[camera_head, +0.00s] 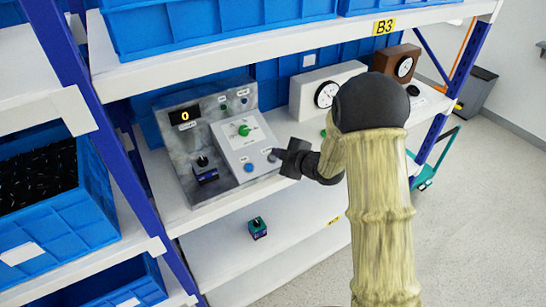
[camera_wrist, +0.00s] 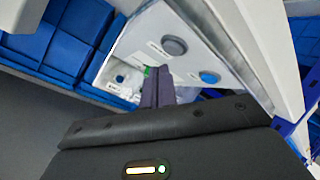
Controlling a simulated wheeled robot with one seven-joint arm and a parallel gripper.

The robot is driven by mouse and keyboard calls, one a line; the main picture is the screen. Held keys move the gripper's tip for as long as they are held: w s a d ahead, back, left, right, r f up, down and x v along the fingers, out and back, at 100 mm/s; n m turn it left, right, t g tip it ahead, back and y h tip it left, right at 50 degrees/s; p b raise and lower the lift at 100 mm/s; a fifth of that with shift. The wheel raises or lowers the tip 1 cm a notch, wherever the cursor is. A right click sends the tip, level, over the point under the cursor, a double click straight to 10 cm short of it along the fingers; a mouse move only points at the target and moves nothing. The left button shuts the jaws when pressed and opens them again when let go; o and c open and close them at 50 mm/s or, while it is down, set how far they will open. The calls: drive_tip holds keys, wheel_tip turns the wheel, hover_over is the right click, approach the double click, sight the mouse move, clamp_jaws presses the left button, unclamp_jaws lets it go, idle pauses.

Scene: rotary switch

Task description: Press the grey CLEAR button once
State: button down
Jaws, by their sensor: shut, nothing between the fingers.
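The control box has a sloped light-grey panel (camera_head: 235,143) with a green rotary knob (camera_head: 243,130). The grey button (camera_head: 272,157) is at its lower right, and a blue button (camera_head: 248,167) is to its left. The wrist view shows the grey button (camera_wrist: 174,46) clear of my fingers, with the blue button (camera_wrist: 209,78) to its lower right. Their labels are too small to read. My gripper (camera_head: 282,155) is shut and empty, just right of the grey button in the head view. Its fingers (camera_wrist: 158,72) appear below that button in the wrist view; I cannot tell if they touch anything.
A display (camera_head: 185,116) reads 0. A small dark block with a knob (camera_head: 205,170) is on the box's left side, and a similar one (camera_head: 257,228) is on the lower shelf. A white gauge box (camera_head: 322,90) stands to the right. Blue bins (camera_head: 230,25) sit above.

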drive_tip(key=r, duration=0.1)
drive_tip(key=s+r+p, duration=0.1)
drive_tip(key=d+r+p, duration=0.1)
drive_tip(key=r, duration=0.1)
drive_tip(key=shift+s+r, duration=0.1)
drive_tip(key=shift+s, duration=0.15)
idle(0.7)
drive_tip(key=s+d+r+m+g+h, duration=0.1)
drive_tip(key=s+d+m+h, duration=0.35)
drive_tip(key=d, duration=0.25)
drive_tip(key=s+d+m+g+h, duration=0.1)
drive_tip(key=s+d+m+h, duration=0.3)
drive_tip(key=d+m, duration=0.2)
drive_tip(key=s+d+m+g, duration=0.1)
drive_tip(key=s+m, duration=0.3)
drive_tip(key=s, duration=0.4)
drive_tip(key=s+d+m+g, duration=0.2)
drive_tip(key=s+m+g, duration=0.2)
drive_tip(key=s, duration=0.5)
drive_tip(key=shift+s+d+f+h, duration=0.15)
drive_tip(key=shift+d+h, duration=0.1)
drive_tip(key=shift+h, duration=0.1)
